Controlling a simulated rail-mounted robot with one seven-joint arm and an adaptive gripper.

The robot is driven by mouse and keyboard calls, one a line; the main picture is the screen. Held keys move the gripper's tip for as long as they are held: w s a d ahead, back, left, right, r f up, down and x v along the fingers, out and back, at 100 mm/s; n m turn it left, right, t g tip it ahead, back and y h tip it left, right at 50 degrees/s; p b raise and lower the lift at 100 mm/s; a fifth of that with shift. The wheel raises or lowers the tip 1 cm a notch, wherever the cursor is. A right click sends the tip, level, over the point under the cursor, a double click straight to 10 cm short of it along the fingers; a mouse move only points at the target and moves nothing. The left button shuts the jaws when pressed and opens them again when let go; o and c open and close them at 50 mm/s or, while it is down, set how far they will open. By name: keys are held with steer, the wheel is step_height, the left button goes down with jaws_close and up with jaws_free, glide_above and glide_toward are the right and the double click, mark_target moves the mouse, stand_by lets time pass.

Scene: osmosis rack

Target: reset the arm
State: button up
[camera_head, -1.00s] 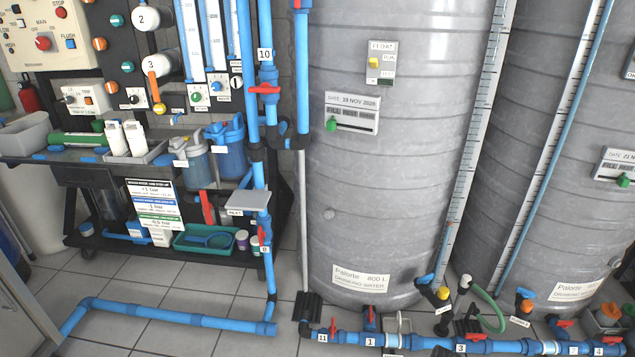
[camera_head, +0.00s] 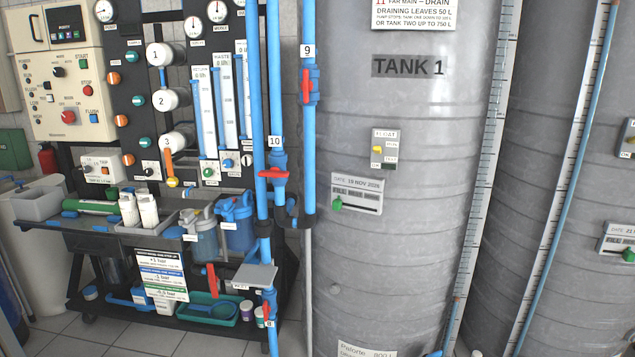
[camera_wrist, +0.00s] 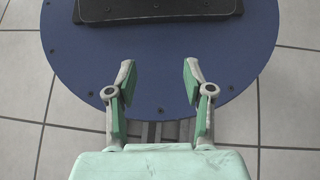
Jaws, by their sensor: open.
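My gripper (camera_wrist: 155,86) shows in the wrist view with its two green-padded fingers apart. Nothing is between the fingers. Below them is a round blue plate on the tiled floor, with a dark block on it at the top of the picture; these look like part of my own base. My arm and gripper do not show in the head view.
In the head view, Tank 1 (camera_head: 405,240) stands in the middle, with another grey tank (camera_head: 575,130) to its right. The osmosis rack (camera_head: 200,250) with gauges, filters and a control panel (camera_head: 67,90) stands at left. Blue pipes (camera_head: 257,100) with red valves (camera_head: 275,173) run between.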

steer(key=w+r+t+p, duration=0.3)
steer(key=r+p, duration=0.9)
steer(key=p, duration=0.5)
steer(key=shift+w+r+t, duration=0.3)
steer(key=shift+w+t, duration=0.1)
steer(key=shift+t, duration=0.1)
steer(key=shift+d, duration=0.1)
stand_by(1.4)
